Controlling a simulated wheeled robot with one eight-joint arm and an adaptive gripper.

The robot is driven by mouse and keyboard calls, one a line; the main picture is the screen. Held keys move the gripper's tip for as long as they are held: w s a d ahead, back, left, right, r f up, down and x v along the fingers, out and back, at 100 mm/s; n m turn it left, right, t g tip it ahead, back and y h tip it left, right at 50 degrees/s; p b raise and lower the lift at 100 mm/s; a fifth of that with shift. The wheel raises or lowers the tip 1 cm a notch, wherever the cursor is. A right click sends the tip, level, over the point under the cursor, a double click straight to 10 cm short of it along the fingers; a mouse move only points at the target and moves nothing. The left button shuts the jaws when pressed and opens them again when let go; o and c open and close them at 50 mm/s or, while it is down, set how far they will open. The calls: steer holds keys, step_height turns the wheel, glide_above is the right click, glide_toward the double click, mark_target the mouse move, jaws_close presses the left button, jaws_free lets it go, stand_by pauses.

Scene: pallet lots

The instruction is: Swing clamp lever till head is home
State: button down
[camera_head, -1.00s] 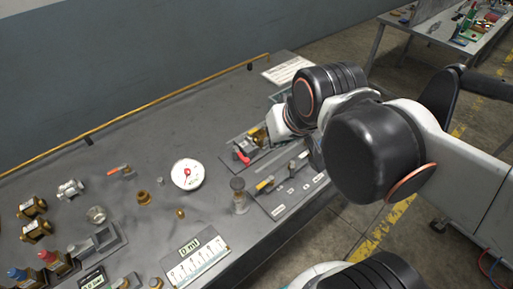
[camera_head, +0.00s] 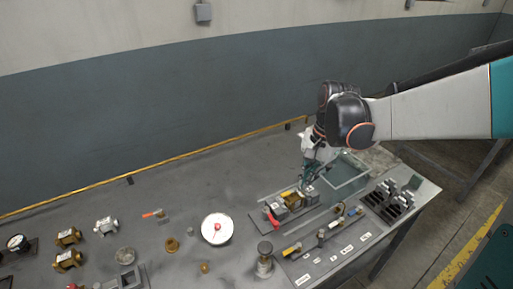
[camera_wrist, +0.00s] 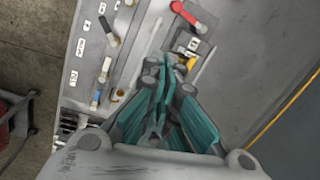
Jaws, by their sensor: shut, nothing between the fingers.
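The toggle clamp with its red lever (camera_head: 272,217) sits on a grey base plate right of the middle of the bench. The lever lies low, toward the bench front. A yellow block (camera_head: 290,199) is beside the lever; it also shows in the wrist view (camera_wrist: 190,41), near the red lever (camera_wrist: 185,13). My gripper (camera_head: 307,182) is just behind and right of the clamp. In the wrist view my gripper (camera_wrist: 167,66) has its teal fingers together and empty, close to the clamp's end. The fingers partly hide that end, so I cannot tell where the clamp head sits.
A grey-green open bin (camera_head: 345,180) stands right of my gripper. A labelled panel of small levers (camera_head: 330,245) lies in front of the clamp. A white dial (camera_head: 217,229) and brass fittings (camera_head: 68,259) are to the left. The back left bench is clear.

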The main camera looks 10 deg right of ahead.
mark_target(271, 216)
steer(key=a+f+m+g+b, duration=0.1)
steer(key=a+f+m+b, duration=0.1)
steer(key=f, duration=1.2)
steer(key=a+b, duration=0.1)
steer(key=a, duration=0.1)
steer(key=shift+w+a+f+y, duration=0.2)
steer(key=shift+a+y, duration=0.1)
steer(key=shift+a, duration=0.1)
